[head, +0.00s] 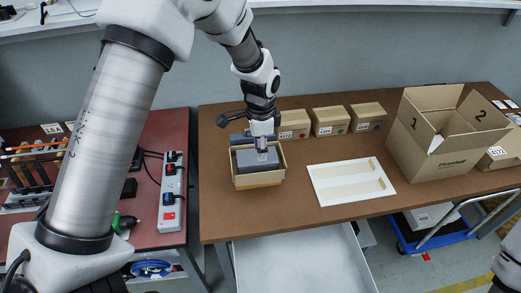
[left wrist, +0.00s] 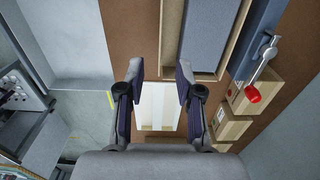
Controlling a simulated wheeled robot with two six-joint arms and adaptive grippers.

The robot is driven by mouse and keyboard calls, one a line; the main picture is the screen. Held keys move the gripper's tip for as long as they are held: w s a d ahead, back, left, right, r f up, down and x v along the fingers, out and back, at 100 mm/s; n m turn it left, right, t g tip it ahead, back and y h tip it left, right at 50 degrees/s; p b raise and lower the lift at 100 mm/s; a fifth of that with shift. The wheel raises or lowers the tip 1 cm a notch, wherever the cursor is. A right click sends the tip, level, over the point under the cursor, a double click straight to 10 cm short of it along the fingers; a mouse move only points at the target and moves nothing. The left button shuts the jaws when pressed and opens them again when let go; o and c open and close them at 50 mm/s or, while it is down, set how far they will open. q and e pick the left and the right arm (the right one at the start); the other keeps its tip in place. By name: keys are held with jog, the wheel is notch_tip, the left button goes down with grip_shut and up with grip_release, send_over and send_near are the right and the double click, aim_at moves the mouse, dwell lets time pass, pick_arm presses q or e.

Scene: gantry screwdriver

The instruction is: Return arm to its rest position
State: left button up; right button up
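My left arm comes in from the left in the head view and bends down over the brown table (head: 225,215). My left gripper (head: 262,147) is above a grey block (head: 258,161) that sits in a shallow open wooden box (head: 258,181). The left wrist view shows the gripper (left wrist: 159,68) with its two fingers apart and nothing between them. The box (left wrist: 232,60) and grey block (left wrist: 200,35) lie beyond the fingertips there. Whether a finger touches the block is hard to tell. My right gripper is not in view.
A white panel (head: 350,180) with two pale strips lies right of the box. Small cartons (head: 331,120) line the back; a large open carton (head: 445,145) stands at right. The front middle is clear.

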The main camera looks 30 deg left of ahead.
pick_arm(q)
jog(key=s+f+g, duration=0.1)
jog(key=s+f, duration=0.3)
jog(key=s+f+g, duration=0.1)
jog(key=s+f, duration=0.3)
jog(key=s+f+g, duration=0.1)
jog(key=s+f, duration=0.3)
jog(key=f, duration=0.1)
jog(key=shift+d+g, duration=0.25)
jog(key=shift+g, duration=0.15)
jog(key=s+f+n, duration=0.3)
jog(key=s+f, duration=0.1)
jog(key=s, duration=0.6)
jog(key=s+d+f+n, duration=0.1)
jog(key=s+f+n, duration=0.3)
jog(key=s, duration=0.6)
jog(key=shift+s+f, duration=0.4)
jog(key=shift+f, duration=0.25)
jog(key=w+n+t, duration=0.3)
jog(key=w+n, duration=0.1)
jog(key=shift+w+r+t, duration=0.15)
jog(key=shift+r+t, duration=0.05)
jog(key=shift+t, duration=0.2)
jog(key=c, duration=0.5)
